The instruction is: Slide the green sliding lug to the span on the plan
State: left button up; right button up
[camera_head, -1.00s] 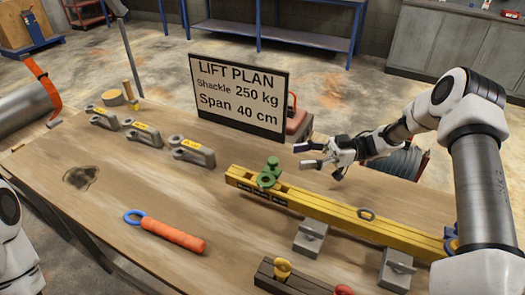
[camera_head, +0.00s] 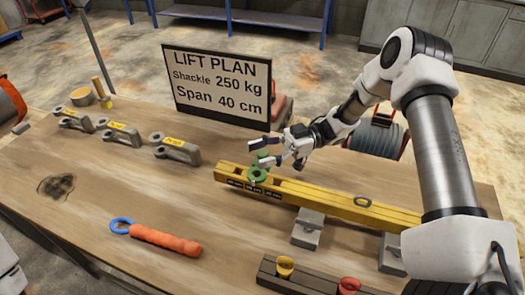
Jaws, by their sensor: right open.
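The green sliding lug (camera_head: 257,175) sits on the yellow beam (camera_head: 320,197), near the beam's left end. Dark labels mark the beam's front face below the lug, too small to read. My right gripper (camera_head: 257,153) is open, with its fingers at the top of the lug and partly covering it. I cannot tell whether the fingers touch it. The plan board (camera_head: 217,85) stands behind the beam and reads "LIFT PLAN, Shackle 250 kg, Span 40 cm". My left gripper is not in view.
Grey stands (camera_head: 308,228) hold up the beam. Several grey shackles with yellow tags (camera_head: 175,148) lie at the left. An orange-handled tool with a blue ring (camera_head: 165,239) lies in front. A dark block with yellow and red pieces (camera_head: 310,278) is at the front edge.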

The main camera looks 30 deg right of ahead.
jog(key=shift+s, duration=0.1)
jog(key=shift+c, duration=0.4)
grip_shut()
jog(key=s+d+p, duration=0.3)
jog(key=shift+s+d+f, duration=0.1)
jog(key=shift+s+d, duration=0.05)
jog(key=shift+s, duration=0.15)
jog(key=shift+o, duration=0.4)
grip_release()
